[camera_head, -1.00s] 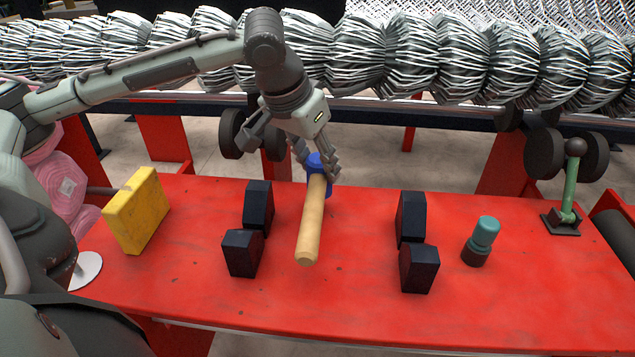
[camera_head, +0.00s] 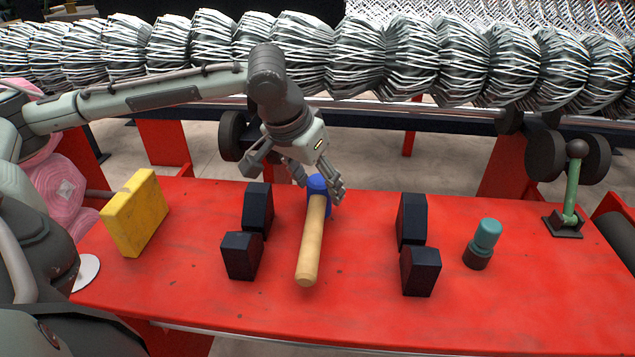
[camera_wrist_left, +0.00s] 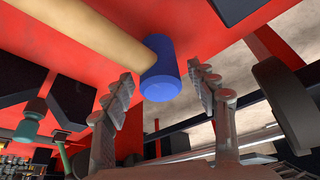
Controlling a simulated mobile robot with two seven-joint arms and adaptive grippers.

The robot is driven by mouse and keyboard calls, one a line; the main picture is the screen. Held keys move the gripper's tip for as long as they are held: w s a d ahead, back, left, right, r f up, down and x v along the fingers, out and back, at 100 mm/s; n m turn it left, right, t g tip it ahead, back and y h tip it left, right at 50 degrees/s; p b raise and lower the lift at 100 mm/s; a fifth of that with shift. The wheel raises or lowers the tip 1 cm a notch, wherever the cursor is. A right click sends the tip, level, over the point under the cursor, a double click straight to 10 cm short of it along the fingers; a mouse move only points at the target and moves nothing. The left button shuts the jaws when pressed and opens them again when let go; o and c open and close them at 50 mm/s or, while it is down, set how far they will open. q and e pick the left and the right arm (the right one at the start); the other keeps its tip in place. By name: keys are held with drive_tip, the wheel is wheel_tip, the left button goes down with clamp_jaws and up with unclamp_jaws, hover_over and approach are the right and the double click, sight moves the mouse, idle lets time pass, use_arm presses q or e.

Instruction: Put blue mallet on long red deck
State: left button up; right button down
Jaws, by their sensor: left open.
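The blue mallet has a blue head (camera_head: 318,183) and a pale wooden handle (camera_head: 311,240). It lies on the long red deck (camera_head: 350,300), its handle pointing toward the front between two pairs of black blocks. My left gripper (camera_head: 322,187) is open at the mallet's head, with fingers on either side of it in the head view. In the left wrist view the blue head (camera_wrist_left: 160,75) shows beyond and between the two spread fingertips (camera_wrist_left: 162,80), with no clear contact. My right gripper is not in view.
Black blocks stand left (camera_head: 257,210) and right (camera_head: 411,220) of the mallet. A yellow block (camera_head: 136,212) is at the left, a teal-topped cylinder (camera_head: 487,233) and a green lever (camera_head: 571,190) at the right. The deck's front strip is clear.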

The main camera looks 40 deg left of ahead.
use_arm(q)
drive_tip(key=shift+s+r, duration=0.1)
drive_tip(key=shift+r, duration=0.15)
drive_tip(key=p+v, duration=0.2)
drive_tip(key=v, duration=0.9)
drive_tip(key=shift+r, duration=0.25)
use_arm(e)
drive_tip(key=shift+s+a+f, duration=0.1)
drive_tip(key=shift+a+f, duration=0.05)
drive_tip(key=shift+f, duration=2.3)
